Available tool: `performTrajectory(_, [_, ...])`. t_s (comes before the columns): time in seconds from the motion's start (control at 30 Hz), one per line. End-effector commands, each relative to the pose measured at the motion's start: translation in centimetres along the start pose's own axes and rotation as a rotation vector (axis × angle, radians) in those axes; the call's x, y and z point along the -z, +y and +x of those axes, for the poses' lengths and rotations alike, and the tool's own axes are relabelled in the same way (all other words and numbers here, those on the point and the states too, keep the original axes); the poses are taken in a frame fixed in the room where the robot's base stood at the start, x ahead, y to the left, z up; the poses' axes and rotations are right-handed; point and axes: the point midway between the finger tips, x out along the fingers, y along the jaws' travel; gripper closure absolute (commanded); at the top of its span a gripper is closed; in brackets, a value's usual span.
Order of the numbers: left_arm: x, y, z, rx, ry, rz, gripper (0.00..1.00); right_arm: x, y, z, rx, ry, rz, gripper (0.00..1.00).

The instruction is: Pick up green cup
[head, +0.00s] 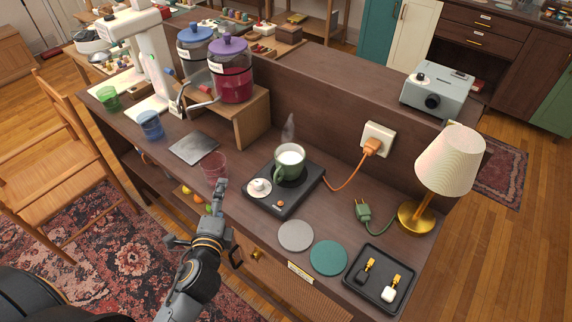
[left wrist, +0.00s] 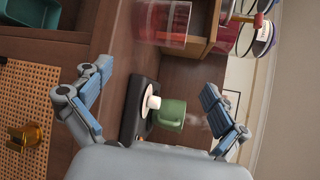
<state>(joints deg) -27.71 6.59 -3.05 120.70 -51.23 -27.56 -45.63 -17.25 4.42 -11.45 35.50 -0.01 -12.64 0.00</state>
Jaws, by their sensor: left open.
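A green mug (head: 289,164) with white liquid stands upright on a black warming plate (head: 288,207) on the wooden counter. Beside it on the plate is a small white item on a pale disc (head: 259,187). A second green vessel, a see-through green cup (head: 108,98), stands at the counter's far left. My left gripper (head: 218,205) is at the counter's front edge, left of the plate and apart from the mug. In the left wrist view the green mug (left wrist: 172,114) shows between the spread, empty fingers (left wrist: 158,80). My right gripper is not in view.
A clear reddish cup (head: 215,167) stands close beyond my left gripper. A blue cup (head: 151,125), drink dispensers (head: 231,70), grey coaster (head: 296,235), teal coaster (head: 328,257), black tray (head: 380,278) and lamp (head: 449,160) share the counter. An orange cord (head: 346,184) runs right of the plate.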

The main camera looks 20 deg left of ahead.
Motion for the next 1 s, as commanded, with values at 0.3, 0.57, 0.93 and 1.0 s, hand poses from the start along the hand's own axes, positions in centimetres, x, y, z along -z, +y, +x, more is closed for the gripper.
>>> performTrajectory(0.3, [5.5, -6.3, -0.7, 0.452, 0.126, 0.953, 0.03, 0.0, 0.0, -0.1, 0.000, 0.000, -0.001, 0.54])
performTrajectory(0.57, [8.8, -6.1, -1.4, 0.614, 0.184, 1.352, 0.03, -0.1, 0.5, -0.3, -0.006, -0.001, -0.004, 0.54])
performTrajectory(0.93, [11.8, -8.1, 3.9, 0.619, 0.186, 1.358, 0.03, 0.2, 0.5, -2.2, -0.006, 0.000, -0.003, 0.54])
performTrajectory(1.0, [12.3, -8.3, 4.7, 0.618, 0.186, 1.358, 0.03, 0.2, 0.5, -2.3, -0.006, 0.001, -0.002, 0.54])
